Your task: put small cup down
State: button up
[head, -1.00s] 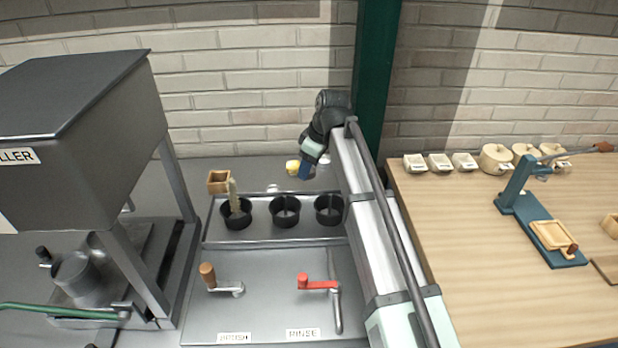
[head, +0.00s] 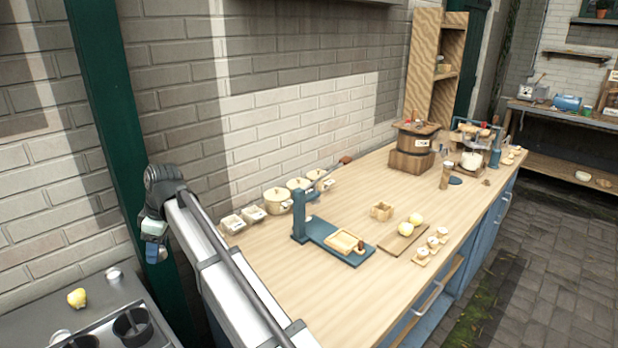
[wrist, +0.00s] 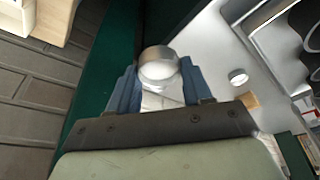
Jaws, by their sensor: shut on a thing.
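In the wrist view, my gripper (wrist: 159,82) has its blue fingers closed on a small cup (wrist: 157,54). The cup has a grey metallic rim and a pale inside, and its mouth faces the camera. In the head view, my gripper (head: 154,252) is at the left, in front of the green post and above the right end of the grey metal counter. The held cup cannot be made out in the head view.
The grey counter (head: 35,322) holds a yellow lump (head: 77,298), a small pale metallic piece (head: 113,273) and a black round holder (head: 133,327). The green post (head: 110,130) stands close behind my gripper. The wooden table (head: 300,270) at right holds a blue press (head: 330,238) and several lidded pots.

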jog(key=w+d+m, duration=0.2)
jog(key=w+d, duration=0.5)
jog(key=d, duration=0.4)
jog(key=m+t+h, duration=0.2)
jog(key=m+t, duration=0.1)
jog(key=m, duration=0.9)
send_over(311, 260)
jog(key=s, duration=0.1)
jog(key=shift+s+d+f, duration=0.1)
jog(key=shift+d+f, duration=0.15)
jog(key=shift+f, duration=0.7)
jog(key=shift+f, duration=5)
jog(key=shift+f, duration=0.1)
jog(key=o, duration=1)
